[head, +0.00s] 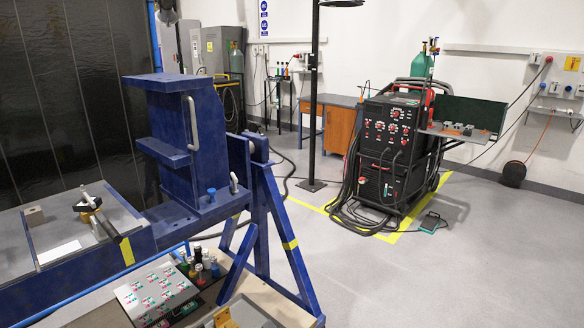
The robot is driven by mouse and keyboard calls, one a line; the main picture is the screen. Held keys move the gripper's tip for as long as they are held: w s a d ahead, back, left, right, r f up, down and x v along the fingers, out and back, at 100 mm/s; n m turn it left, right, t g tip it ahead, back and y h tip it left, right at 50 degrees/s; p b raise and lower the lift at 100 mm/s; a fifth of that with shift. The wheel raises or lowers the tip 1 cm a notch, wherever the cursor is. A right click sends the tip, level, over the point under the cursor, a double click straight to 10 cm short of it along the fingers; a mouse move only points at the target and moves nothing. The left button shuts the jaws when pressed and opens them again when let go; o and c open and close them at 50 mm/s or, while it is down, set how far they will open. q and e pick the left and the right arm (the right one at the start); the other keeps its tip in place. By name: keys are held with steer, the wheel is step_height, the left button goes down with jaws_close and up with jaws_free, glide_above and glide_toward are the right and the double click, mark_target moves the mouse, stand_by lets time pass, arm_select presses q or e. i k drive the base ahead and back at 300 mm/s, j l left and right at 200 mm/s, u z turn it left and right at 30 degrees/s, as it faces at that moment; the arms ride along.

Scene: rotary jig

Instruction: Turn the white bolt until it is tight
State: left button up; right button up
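The blue rotary jig (180,113) stands at the left on a blue A-shaped stand (262,225). A small pale round part (251,147), possibly the white bolt, shows at the pivot near the top of the stand. I cannot tell how tight it is. A pale lever or handle (234,183) is just below and left of it, and a longer pale handle (193,123) is on the jig's upright plate. A small blue knob (211,193) stands on the jig's lower ledge. Neither of my grippers is in view.
A bench (165,308) with a control panel (156,294) and several small bottles is at the front. A flat blue table part with a clamp (90,200) is at the left. A black welding machine (391,145) stands at the back.

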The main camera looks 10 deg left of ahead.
mark_target(235, 181)
steer(key=i+l+z, duration=0.45)
steer(key=i, duration=0.45)
steer(key=i+z, duration=0.45)
steer(key=i, duration=0.5)
steer(key=i+u, duration=0.35)
steer(key=i, duration=0.15)
steer(key=i+l+u, duration=0.3)
steer(key=i, duration=0.15)
